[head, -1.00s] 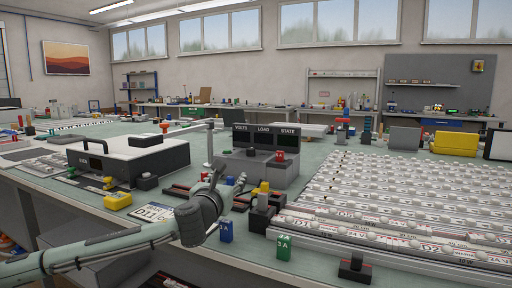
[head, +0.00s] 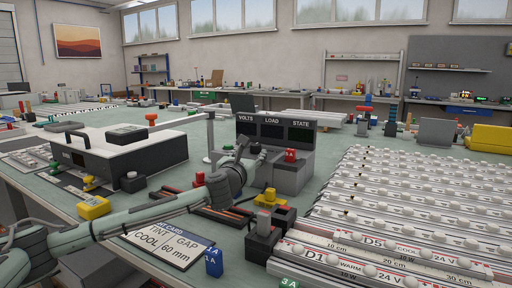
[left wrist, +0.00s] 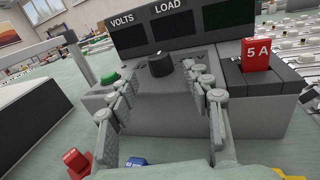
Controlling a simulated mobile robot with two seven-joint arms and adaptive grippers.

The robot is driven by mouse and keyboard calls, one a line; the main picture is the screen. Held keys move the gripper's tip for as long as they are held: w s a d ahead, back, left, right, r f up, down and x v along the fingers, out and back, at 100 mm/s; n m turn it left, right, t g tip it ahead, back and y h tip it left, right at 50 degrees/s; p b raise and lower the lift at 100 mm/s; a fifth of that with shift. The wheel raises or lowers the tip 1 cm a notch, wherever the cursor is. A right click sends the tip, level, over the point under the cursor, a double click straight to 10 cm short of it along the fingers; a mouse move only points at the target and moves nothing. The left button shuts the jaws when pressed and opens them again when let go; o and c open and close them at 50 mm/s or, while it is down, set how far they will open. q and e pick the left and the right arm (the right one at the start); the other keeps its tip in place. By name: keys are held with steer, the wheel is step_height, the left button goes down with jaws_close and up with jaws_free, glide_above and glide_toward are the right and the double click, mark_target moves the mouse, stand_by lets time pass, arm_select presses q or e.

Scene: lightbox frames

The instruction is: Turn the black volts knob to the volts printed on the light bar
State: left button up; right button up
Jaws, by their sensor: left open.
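The black volts knob (left wrist: 160,63) stands on the sloped front of the grey power unit (left wrist: 180,95), under the VOLTS and LOAD displays, in the left wrist view. My left gripper (left wrist: 162,84) is open, its two fingers spread to either side in front of the knob, with nothing between them. In the head view my left gripper (head: 242,150) is in front of the power unit (head: 285,178) and hides the knob. Several light bars (head: 415,246) lie at the right. One is marked D5, COOL and 24 V; another is marked D1 and WARM.
A green button (left wrist: 109,76) is left of the knob, and a red 5 A fuse (left wrist: 256,54) sits on the unit's right. A card (head: 165,245) reads TINT COOL, GAP 60 mm. A blue fuse (head: 213,262) stands beside it. A white-topped box (head: 130,150) stands left.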

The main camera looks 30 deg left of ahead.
mark_target(254, 149)
arm_select(q)
steer(key=x, duration=0.6)
steer(key=shift+w+a, duration=0.1)
steer(key=shift+w, duration=0.25)
jaws_close()
